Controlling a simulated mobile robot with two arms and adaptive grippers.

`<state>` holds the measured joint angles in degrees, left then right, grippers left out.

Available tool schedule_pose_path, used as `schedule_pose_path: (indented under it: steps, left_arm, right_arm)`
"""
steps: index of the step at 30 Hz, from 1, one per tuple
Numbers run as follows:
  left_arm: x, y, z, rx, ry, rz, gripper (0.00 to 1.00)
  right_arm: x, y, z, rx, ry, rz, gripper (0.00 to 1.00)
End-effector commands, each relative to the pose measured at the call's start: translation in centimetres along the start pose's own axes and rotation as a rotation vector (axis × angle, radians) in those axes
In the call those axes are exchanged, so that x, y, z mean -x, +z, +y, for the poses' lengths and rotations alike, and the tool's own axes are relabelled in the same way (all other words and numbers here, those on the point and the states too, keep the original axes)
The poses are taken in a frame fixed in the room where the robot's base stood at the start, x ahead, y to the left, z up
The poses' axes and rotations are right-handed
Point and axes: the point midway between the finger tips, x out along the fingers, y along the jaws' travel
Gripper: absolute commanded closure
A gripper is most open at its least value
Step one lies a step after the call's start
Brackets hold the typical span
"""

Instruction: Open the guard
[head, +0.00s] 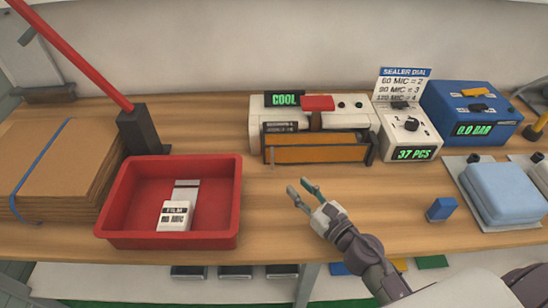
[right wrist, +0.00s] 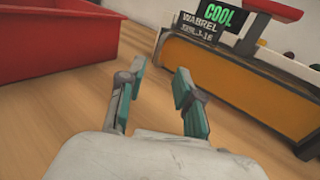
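The heat sealer (head: 348,115) is a white box at the back middle of the bench, with a green "COOL" display (head: 285,99) and a red-topped handle (head: 317,103). An amber panel in a dark frame, which looks like the guard (head: 318,149), stands upright across its front. The panel also shows in the right wrist view (right wrist: 228,76), to the right of the fingers. My right gripper (head: 301,189) is open and empty, in front of and below the panel, apart from it. My left gripper is not in view.
A red bin (head: 110,215) holding a film pack (head: 174,215) lies left of my right gripper. A dial box (head: 407,128), a blue "0.0 BAR" unit (head: 470,112) and a small blue block (head: 441,209) are to the right.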

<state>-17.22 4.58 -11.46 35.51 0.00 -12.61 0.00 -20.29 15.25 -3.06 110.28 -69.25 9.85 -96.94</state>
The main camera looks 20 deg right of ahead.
Motion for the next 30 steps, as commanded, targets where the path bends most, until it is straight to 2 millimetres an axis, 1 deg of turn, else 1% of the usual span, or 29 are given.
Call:
schedule_pose_path:
  steps: [1,3,9,12,15,21,29,30]
  left_arm:
    - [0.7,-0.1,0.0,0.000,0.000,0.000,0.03]
    - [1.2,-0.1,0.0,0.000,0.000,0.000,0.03]
    - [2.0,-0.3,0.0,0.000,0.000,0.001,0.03]
    - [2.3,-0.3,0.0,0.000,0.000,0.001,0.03]
    - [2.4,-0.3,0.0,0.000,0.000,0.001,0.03]
    - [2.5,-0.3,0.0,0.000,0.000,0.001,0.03]
    - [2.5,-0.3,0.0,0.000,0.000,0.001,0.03]
    - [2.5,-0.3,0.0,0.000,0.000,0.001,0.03]
  right_arm:
    - [-1.2,0.5,0.0,0.000,-0.001,-0.004,0.66]
    - [-2.8,0.5,0.0,0.000,-0.001,-0.003,0.66]
    - [-7.0,0.4,0.0,-0.001,-0.002,-0.003,0.66]
    - [-8.7,0.3,0.0,-0.002,-0.001,-0.002,0.66]
    - [-10.0,0.2,-0.1,-0.001,-0.002,-0.002,0.66]
    - [-11.1,0.1,-0.1,-0.001,-0.002,0.000,0.66]
    - [-11.1,0.1,0.0,-0.001,-0.001,0.000,0.66]
    - [-11.1,0.1,0.0,-0.001,-0.001,0.000,0.72]
